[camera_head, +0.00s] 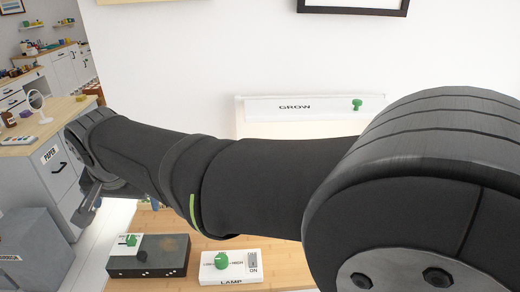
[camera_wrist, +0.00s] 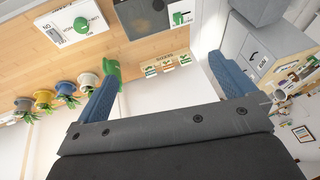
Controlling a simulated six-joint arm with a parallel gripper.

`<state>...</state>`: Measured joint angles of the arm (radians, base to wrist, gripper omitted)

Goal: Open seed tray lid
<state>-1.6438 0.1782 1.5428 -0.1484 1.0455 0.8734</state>
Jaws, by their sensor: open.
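In the wrist view, my gripper (camera_wrist: 163,70) is open, with its two blue fingers spread wide and nothing held between them. A small wooden rack with a printed label and several colored cards (camera_wrist: 164,65) shows beyond the gap between the fingers; its label is too small to read surely. A green object (camera_wrist: 111,72) shows just beside the left fingertip; I cannot tell whether they touch. I cannot clearly make out the seed tray or its lid in either view.
A white LAMP box with a green knob (camera_head: 245,268) and a dark box with a green knob (camera_head: 160,258) sit on the wooden desk (camera_head: 290,257). A white GROW panel (camera_head: 272,109) stands behind my arm. Several potted plants (camera_wrist: 65,93) line the left in the wrist view.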

